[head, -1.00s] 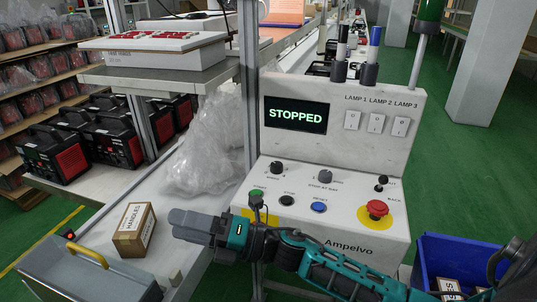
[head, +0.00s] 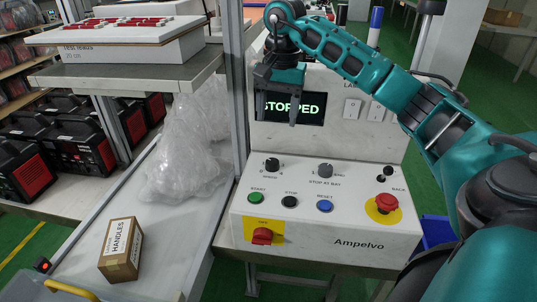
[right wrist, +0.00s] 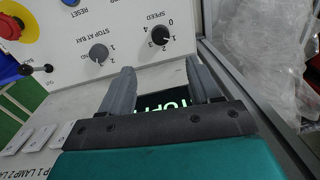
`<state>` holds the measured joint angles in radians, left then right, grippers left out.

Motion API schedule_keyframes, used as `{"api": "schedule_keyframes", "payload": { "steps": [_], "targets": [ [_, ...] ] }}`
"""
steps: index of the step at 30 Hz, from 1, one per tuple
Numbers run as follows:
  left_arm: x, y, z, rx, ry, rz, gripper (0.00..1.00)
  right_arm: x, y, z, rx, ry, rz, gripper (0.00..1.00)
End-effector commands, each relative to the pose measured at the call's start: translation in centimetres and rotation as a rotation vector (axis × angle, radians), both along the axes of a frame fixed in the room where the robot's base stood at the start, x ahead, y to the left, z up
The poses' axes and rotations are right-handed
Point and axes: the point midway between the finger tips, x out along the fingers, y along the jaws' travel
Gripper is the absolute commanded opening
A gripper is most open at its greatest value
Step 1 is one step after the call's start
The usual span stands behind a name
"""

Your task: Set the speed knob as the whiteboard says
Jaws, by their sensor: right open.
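The speed knob (head: 271,165) is a small black dial at the upper left of the console's sloping panel. In the right wrist view the knob (right wrist: 159,35) sits beyond the fingertips, with the word SPEED and numerals around it; I cannot tell its setting surely. My right gripper (head: 276,118) is open and empty, fingers pointing down in front of the display, above the knob and apart from it. It also shows in the right wrist view (right wrist: 158,72). The display (head: 310,108) reads STOPPED, partly hidden by a finger. No whiteboard shows. My left gripper is not in view.
The stop-at-bay knob (head: 325,170) is right of the speed knob. Below are green, black and blue buttons, a red rotary switch (head: 262,236) on yellow, and a red emergency button (head: 387,203). A handles box (head: 121,250) and plastic wrap (head: 180,150) lie left.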

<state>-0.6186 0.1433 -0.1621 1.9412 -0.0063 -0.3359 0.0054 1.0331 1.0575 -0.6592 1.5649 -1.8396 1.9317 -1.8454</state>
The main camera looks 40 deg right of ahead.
Motion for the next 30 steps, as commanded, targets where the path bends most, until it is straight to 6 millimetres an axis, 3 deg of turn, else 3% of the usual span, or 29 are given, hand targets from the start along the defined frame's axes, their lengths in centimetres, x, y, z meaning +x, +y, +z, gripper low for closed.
{"api": "schedule_keyframes", "payload": {
  "steps": [12, 18, 30],
  "targets": [
    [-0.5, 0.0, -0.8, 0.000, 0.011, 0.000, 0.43, 0.3, 0.4, -8.0, 0.004, 0.004, 0.001, 0.62],
    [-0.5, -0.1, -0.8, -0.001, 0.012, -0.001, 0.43, 0.5, 0.5, -11.1, 0.006, 0.003, -0.001, 0.62],
    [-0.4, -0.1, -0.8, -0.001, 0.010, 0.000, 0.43, 0.6, 0.6, -12.5, 0.005, 0.000, 0.000, 0.62]
  ]
}}
